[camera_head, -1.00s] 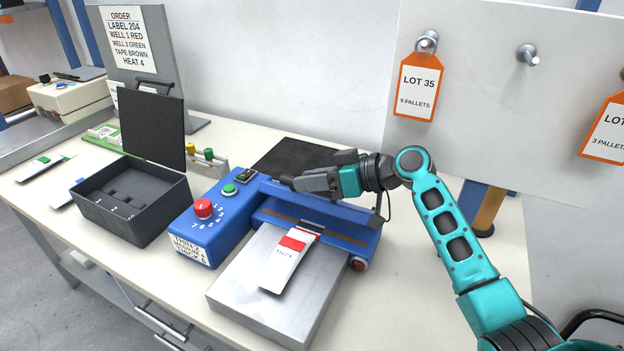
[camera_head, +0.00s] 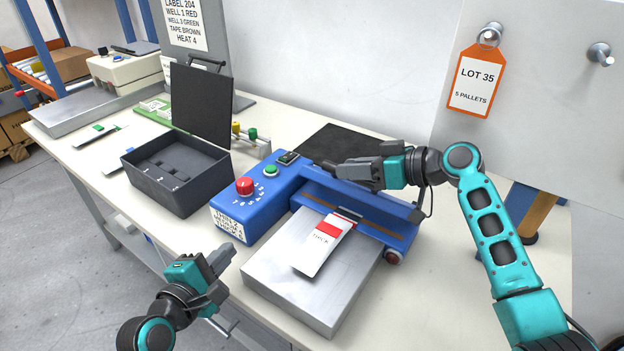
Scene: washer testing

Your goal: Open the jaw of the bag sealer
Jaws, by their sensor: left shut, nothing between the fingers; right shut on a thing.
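The blue bag sealer (camera_head: 245,216) stands on the bench with a red knob and a green button. Its long blue jaw bar (camera_head: 401,208) runs along the back of the sealing bed, and a brown strip shows in front of it. My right gripper (camera_head: 338,171) is shut at the top of the jaw bar; its fingers hide the part they hold. A white pouch with a red band (camera_head: 325,246) lies on the sealer's metal plate (camera_head: 290,290), its far end at the sealing bed. My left gripper (camera_head: 226,258) is shut and empty, in front of the sealer and left of the plate.
A dark open box (camera_head: 190,192) with wells stands left of the sealer. A black upright panel (camera_head: 201,105) and yellow and green knobs are behind it. White pouches lie at the far left. An orange LOT 35 tag (camera_head: 474,85) hangs at the right.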

